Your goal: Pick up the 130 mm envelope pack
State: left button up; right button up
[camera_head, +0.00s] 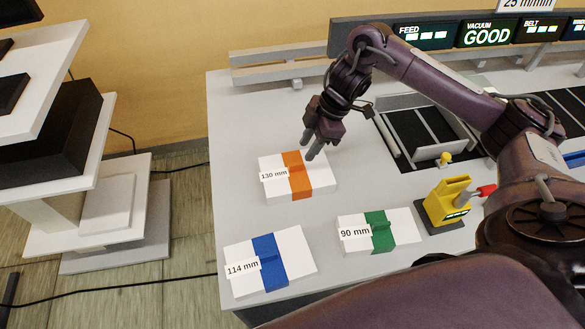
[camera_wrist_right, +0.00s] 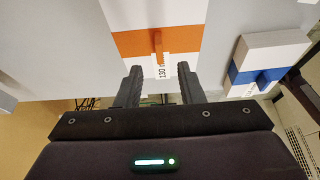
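The 130 mm envelope pack (camera_head: 322,174) is a white block with an orange band and a "130 mm" label, lying flat on the grey table. It also shows in the right wrist view (camera_wrist_right: 185,12), where an orange tab stands up from the band. My right gripper (camera_head: 313,152) is over the pack's far right part in the head view. In the right wrist view its two fingers (camera_wrist_right: 158,72) are apart with nothing between them, short of the orange tab. I cannot tell its exact height above the pack. My left gripper is not in view.
The 114 mm pack with a blue band (camera_head: 296,243) and the 90 mm pack with a green band (camera_head: 403,226) lie nearer on the table (camera_head: 233,133). A yellow device (camera_head: 447,198) stands at right. A machine with dark trays (camera_head: 408,137) is behind it.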

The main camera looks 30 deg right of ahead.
aim_at(296, 164)
jog(key=shift+a+f, duration=0.3)
jog(key=shift+f, duration=0.3)
jog(key=p+x, duration=0.1)
jog(key=x, duration=0.4)
jog(key=shift+w+a, duration=0.1)
jog(key=shift+w, duration=0.05)
jog(key=shift+r, duration=0.1)
jog(key=shift+c, duration=0.3)
grip_shut()
dwell(0.4)
